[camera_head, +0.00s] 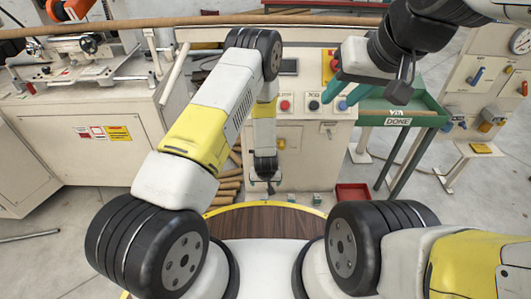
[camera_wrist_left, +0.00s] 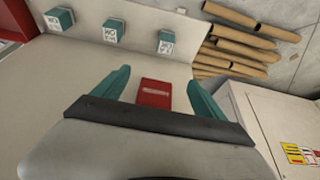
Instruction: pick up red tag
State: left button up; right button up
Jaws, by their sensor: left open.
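In the left wrist view, a small red tag (camera_wrist_left: 153,93) with a pale line of print lies on a pale surface. My left gripper (camera_wrist_left: 158,80) is open, with its two teal fingers on either side of the tag and gaps on both sides. In the head view my left gripper (camera_head: 268,186) points down in front of the machine's cabinet, and the red tag cannot be made out there. My right gripper (camera_head: 345,82) is raised at the upper right; its opening is unclear.
Teal blocks with white labels (camera_wrist_left: 113,31) stand in a row beyond the tag. A red tray (camera_head: 352,193) sits to the right of my left gripper. Cardboard tubes (camera_head: 229,185) lie to its left. A green table (camera_head: 400,119) marked DONE stands at the right.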

pick_arm(q)
jog(key=w, duration=0.5)
jog(key=shift+f, duration=0.4)
jog(key=shift+w+f, duration=0.15)
jog(key=c, duration=1.4)
jog(key=shift+c, duration=0.2)
jog(key=shift+c, duration=0.2)
jog(key=shift+r, duration=0.35)
jog(key=s, duration=1.8)
